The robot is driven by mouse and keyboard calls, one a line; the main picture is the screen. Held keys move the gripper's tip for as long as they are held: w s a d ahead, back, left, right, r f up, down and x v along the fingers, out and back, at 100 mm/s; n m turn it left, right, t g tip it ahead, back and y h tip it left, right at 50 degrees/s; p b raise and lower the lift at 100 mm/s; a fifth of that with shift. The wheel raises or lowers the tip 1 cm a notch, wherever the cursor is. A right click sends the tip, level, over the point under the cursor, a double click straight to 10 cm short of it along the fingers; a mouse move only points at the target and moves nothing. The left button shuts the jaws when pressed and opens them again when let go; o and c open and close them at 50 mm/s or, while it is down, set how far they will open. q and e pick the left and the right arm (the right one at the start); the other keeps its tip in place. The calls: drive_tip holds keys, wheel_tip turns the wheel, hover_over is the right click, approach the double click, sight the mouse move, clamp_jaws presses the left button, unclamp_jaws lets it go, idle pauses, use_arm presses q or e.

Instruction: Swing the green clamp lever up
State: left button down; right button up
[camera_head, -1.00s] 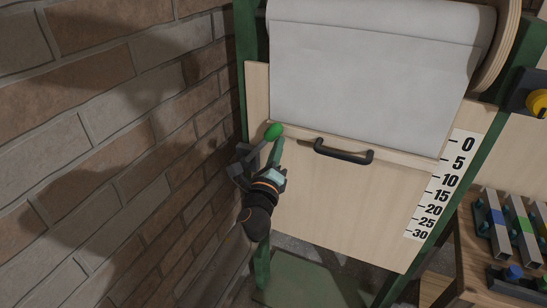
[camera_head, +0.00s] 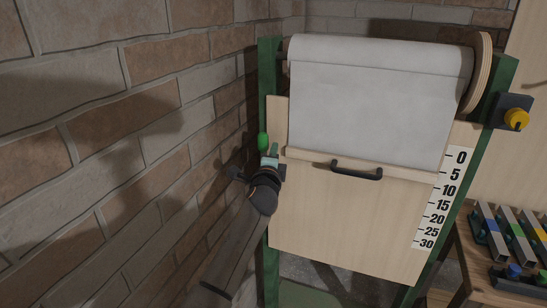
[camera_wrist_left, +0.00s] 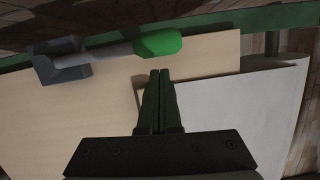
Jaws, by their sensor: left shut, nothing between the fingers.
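The clamp lever's green knob (camera_head: 263,142) stands near upright at the left edge of the wooden panel, beside the green post. In the left wrist view the green knob (camera_wrist_left: 158,43) sits at the end of a grey rod that runs to a dark pivot block (camera_wrist_left: 62,66). The rod lies roughly along the green post there. My left gripper (camera_head: 271,152) is shut and empty, close beside the knob on its panel side. Its fingertips (camera_wrist_left: 160,73) point at the knob in the wrist view; I cannot tell whether they touch. My right gripper is not in view.
The wooden panel (camera_head: 345,225) carries a black handle (camera_head: 356,170) and a number scale (camera_head: 438,200). A white sheet (camera_head: 365,110) hangs above it. A brick wall (camera_head: 120,120) stands close on the left. A yellow knob (camera_head: 516,119) and a table with coloured bars are at the right.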

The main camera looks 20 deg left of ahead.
use_arm(q)
drive_tip(key=shift+a+r, duration=0.15)
drive_tip(key=shift+a, duration=0.65)
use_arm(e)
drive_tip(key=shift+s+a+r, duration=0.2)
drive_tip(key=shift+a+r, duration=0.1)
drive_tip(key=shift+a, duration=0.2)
use_arm(q)
drive_tip(key=shift+a, duration=0.1)
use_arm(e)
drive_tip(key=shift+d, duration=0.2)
